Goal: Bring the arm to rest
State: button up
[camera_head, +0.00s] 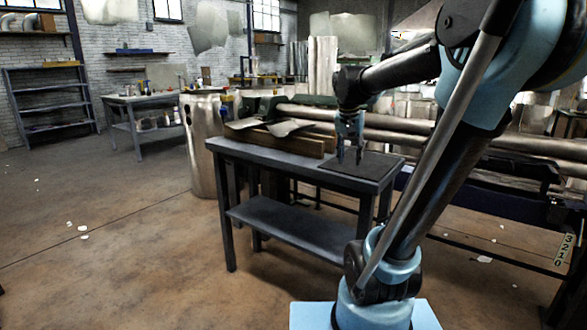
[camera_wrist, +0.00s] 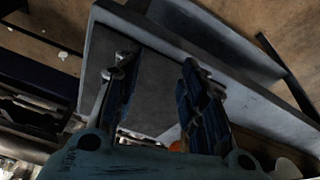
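My gripper (camera_head: 349,155) hangs pointing down above the right end of a grey workbench (camera_head: 265,155) in the head view. Below it lies a dark flat mat (camera_head: 362,171) on the bench top. In the wrist view my gripper (camera_wrist: 155,75) has its two fingers spread apart, with nothing between them. The dark mat (camera_wrist: 155,95) shows behind and between the fingers. In the head view the fingertips look close to the mat; I cannot tell whether they touch it.
Sheet metal pieces (camera_head: 270,127) and a wooden board (camera_head: 290,143) lie at the bench's back. Long metal pipes (camera_head: 400,135) run behind it. A tall metal cylinder (camera_head: 203,145) stands to its left. A second bench (camera_head: 145,120) and shelves (camera_head: 50,95) stand farther back. The left floor is mostly clear.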

jog(key=s+f+n+y, duration=0.1)
jog(key=s+f+n, duration=0.3)
jog(key=s+f, duration=1.5)
jog(key=s, duration=0.3)
jog(key=shift+g+y, duration=0.3)
jog(key=shift+g, duration=0.1)
